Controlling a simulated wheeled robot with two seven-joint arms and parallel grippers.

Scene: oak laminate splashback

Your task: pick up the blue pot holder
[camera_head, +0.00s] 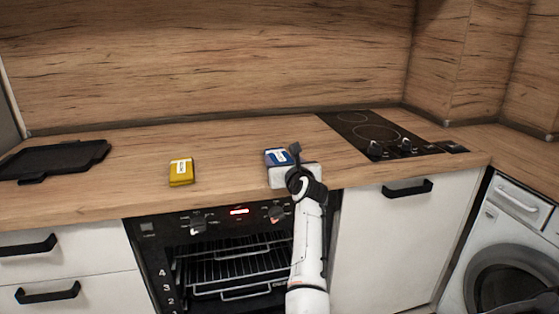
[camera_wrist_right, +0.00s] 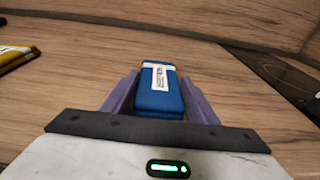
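The blue pot holder (camera_head: 277,157) lies on the wooden counter, a thick flat block with a white label; it also shows in the right wrist view (camera_wrist_right: 157,103). My right gripper (camera_wrist_right: 160,80) reaches over the counter's front edge, and its purple fingers stand on either side of the pot holder. Narrow gaps seem to show between the fingers and its sides, so the gripper looks open. In the head view my right gripper (camera_head: 285,166) and wrist cover the holder's near right part. My left gripper is in neither view.
A yellow pot holder (camera_head: 181,172) lies to the left on the counter (camera_head: 232,180). A black tray (camera_head: 55,157) lies at the far left, and a black hob (camera_head: 378,131) is to the right. The oven (camera_head: 165,250) below shows wire racks. The wooden splashback (camera_head: 210,60) rises behind.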

